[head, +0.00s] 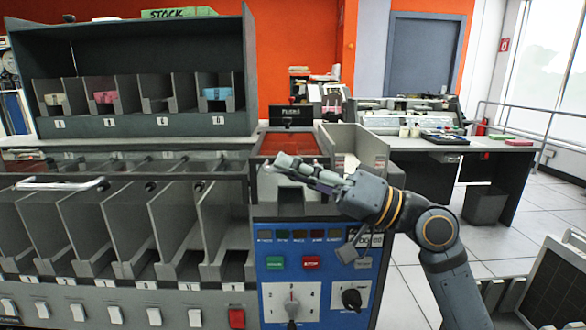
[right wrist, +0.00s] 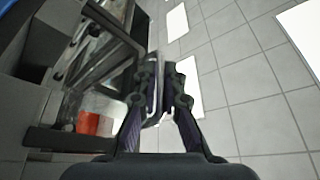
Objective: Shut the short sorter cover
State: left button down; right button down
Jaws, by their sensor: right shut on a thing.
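The sorter's clear cover strip (head: 125,160) runs above the slanted bins, with a dark rail along its front. A pale bar handle (head: 60,185) sits on the rail at the left, and small knobs show farther right. I cannot tell where the short cover begins. My right gripper (head: 285,165) is at the sorter's right end, above the blue control panel, pointing left. It is shut on a pale thin piece (right wrist: 160,88) that shows between its fingers in the right wrist view. I cannot tell whether this piece belongs to the short cover. My left gripper is not in view.
The blue control panel (head: 300,262) with dials and buttons stands below the right gripper. The stock shelf (head: 150,125) rises behind the cover. A red-lined tray (head: 290,143) lies behind the gripper.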

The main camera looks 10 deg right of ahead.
jog(key=c, duration=1.7)
grip_release()
jog(key=shift+f, duration=0.3)
notch_tip(320, 180, up, 10)
jog(key=shift+w+f, duration=0.1)
jog(key=shift+w, duration=0.05)
